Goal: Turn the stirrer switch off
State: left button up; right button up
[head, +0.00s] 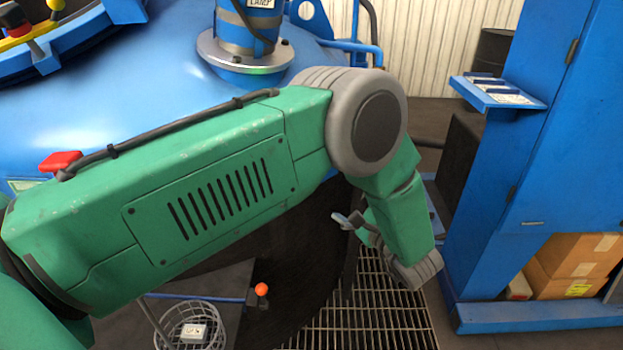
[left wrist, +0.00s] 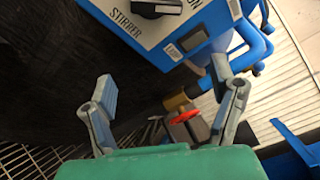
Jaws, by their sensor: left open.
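The stirrer switch is a black knob (left wrist: 156,8) on a white plate lettered STIRRER at the top of the left wrist view, cut off by the frame edge. Part of the word ON shows right of it. Below the plate is a blue box side with a dark square (left wrist: 193,41). My left gripper (left wrist: 164,82) is open and empty, its fingers wide apart, below the knob in that picture and apart from it. In the head view, a grey finger of the left gripper (head: 348,220) shows beside my green forearm. The switch is not visible there. My right gripper is not in view.
A blue furnace vessel (head: 90,100) fills the upper left. A blue cabinet (head: 545,130) with a small ledge (head: 497,93) stands right, cardboard boxes (head: 573,268) low in it. Floor grating (head: 350,320) lies below. A red handle (left wrist: 183,116) shows between my fingers.

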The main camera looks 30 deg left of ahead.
pick_arm(q)
notch_tip(320, 180, up, 3)
jog(key=s+d+g+y, duration=0.2)
jog(key=d+g, duration=0.1)
jog(key=g, duration=0.1)
jog(key=shift+g, duration=0.3)
jog(key=x, duration=0.9)
jog(key=b+x, duration=0.1)
jog(key=x, duration=0.4)
jog(key=shift+w+a+f, duration=0.1)
jog(key=shift+w+f, duration=0.1)
jog(key=shift+f, duration=0.1)
jog(key=c, duration=1.2)
